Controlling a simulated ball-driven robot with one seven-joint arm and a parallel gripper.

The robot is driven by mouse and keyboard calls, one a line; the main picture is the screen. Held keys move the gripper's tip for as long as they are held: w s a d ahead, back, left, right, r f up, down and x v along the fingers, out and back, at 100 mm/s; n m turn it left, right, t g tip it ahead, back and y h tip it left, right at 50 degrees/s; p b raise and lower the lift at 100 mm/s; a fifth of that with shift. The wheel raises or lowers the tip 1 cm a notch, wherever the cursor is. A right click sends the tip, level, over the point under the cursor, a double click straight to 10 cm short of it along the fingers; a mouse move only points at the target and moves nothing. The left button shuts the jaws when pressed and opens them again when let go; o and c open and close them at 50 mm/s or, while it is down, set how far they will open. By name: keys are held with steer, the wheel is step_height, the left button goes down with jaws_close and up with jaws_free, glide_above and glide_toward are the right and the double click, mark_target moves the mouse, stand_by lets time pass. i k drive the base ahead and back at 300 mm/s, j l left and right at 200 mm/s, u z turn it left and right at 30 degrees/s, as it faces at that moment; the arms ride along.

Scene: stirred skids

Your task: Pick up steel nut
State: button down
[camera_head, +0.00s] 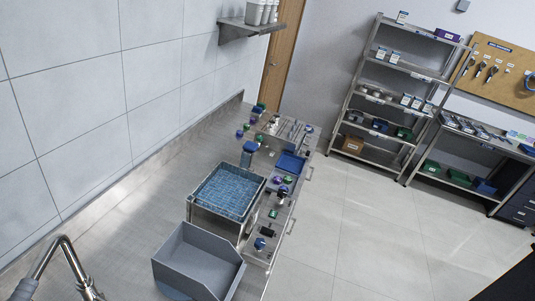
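I cannot make out a steel nut for certain; the small items on the steel counter (130,215) are too small to tell apart. Several small dark, blue, green and purple pieces lie along the counter's right edge, among them a blue piece (260,243) and a dark piece with a pale part (282,192). My gripper does not show in this view, so its state and its place relative to these pieces cannot be seen.
A grey open bin (190,262) stands at the counter's front, beside a raised blue-lined basket (225,192). A blue tray (290,163) lies behind. A curved metal tap (68,255) rises at lower left. Shelving (400,68) stands across clear tiled floor (365,225).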

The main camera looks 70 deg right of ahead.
mark_target(276, 179)
steer(key=z, duration=1.9)
steer(key=i+u, duration=0.1)
steer(key=u, duration=0.35)
steer(key=i+l+u, duration=0.1)
steer(key=u, duration=0.35)
steer(key=i+l+u, duration=0.1)
steer(key=l+u, duration=0.15)
steer(key=u, duration=0.15)
steer(key=i+l+u, duration=0.2)
steer(key=l, duration=0.35)
steer(key=i+l+u, duration=0.2)
steer(key=l, duration=0.4)
steer(key=l+u, duration=0.2)
steer(key=l, duration=0.4)
steer(key=i+l+u, duration=0.1)
steer(key=l+u, duration=0.15)
steer(key=l, duration=1.1)
steer(key=i+l, duration=0.1)
steer(key=l, duration=0.6)
